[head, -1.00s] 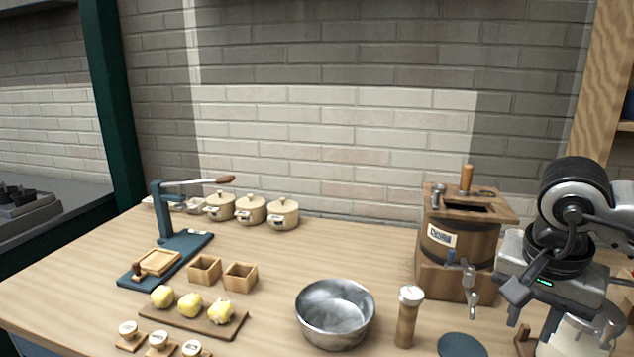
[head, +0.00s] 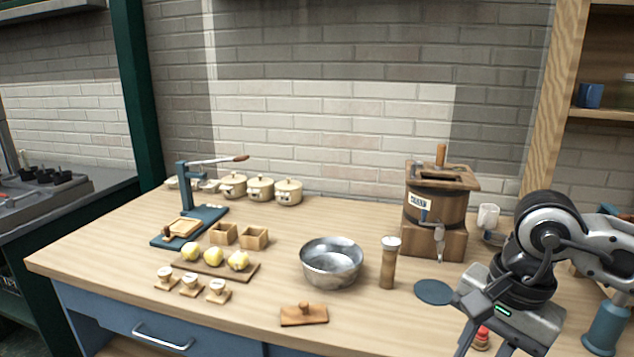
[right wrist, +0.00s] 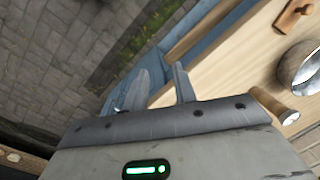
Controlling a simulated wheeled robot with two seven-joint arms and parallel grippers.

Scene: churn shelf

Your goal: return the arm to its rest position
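My right gripper (head: 487,347) is at the lower right of the head view, over the front right part of the worktop. In the right wrist view its two fingers (right wrist: 162,85) stand apart with nothing between them, so it is open and empty. Grey paving and the worktop's edge show beyond the fingers. My right arm is bent and comes in from the right, in front of the tableware there. My left gripper is not in view.
The wooden churn (head: 436,215) stands behind my right gripper. A steel bowl (head: 331,264), a wooden cylinder (head: 388,266), a dark blue disc (head: 434,292) and a wooden block (head: 304,315) lie left of it. A blue bottle (head: 606,325) is close to its right.

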